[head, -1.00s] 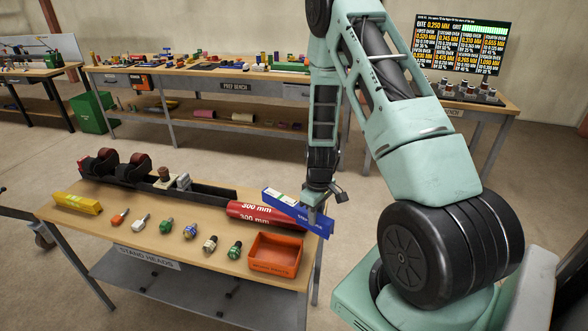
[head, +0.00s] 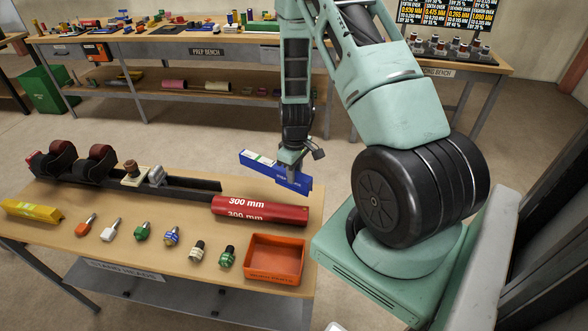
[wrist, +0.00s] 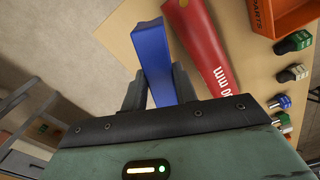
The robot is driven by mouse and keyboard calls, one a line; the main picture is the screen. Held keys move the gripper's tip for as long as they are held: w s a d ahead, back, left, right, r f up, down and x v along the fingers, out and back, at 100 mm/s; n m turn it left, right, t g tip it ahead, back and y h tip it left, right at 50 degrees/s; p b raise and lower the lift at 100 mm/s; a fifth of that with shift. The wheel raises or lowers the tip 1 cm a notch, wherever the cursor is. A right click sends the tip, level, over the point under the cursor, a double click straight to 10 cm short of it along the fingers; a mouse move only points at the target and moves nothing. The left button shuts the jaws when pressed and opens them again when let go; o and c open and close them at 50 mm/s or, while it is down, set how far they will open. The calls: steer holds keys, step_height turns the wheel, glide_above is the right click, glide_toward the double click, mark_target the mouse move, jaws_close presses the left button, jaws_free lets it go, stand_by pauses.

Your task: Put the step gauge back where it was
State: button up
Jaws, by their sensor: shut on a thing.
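The step gauge (head: 270,171) is a long blue bar with a white label and lettering on its side. My gripper (head: 290,158) is shut on it near its right part and holds it above the far right edge of the stand heads bench (head: 180,264). In the wrist view the blue gauge (wrist: 152,60) sits between the two fingers of my gripper (wrist: 158,88), and its far end sticks out ahead. The gauge is apart from the red 300 mm pipe (head: 262,209), which lies beside it on the bench.
An orange parts tray (head: 275,277) stands at the bench's front right. Several coloured stand heads (head: 171,236) lie in a row along the front, with a yellow block (head: 32,210) at left. A dark rail with rollers (head: 97,166) runs along the back. The prep bench (head: 150,49) is behind.

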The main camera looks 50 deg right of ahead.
mark_target(295, 189)
steer(key=shift+f+b, duration=2.75)
steer(key=shift+f, duration=1.15)
steer(key=shift+f, duration=0.15)
steer(key=o, duration=0.7)
steer(key=o, duration=0.6)
steer(key=shift+c, duration=0.2)
steer(key=shift+r+p, duration=2.45)
steer(key=shift+r, duration=1.1)
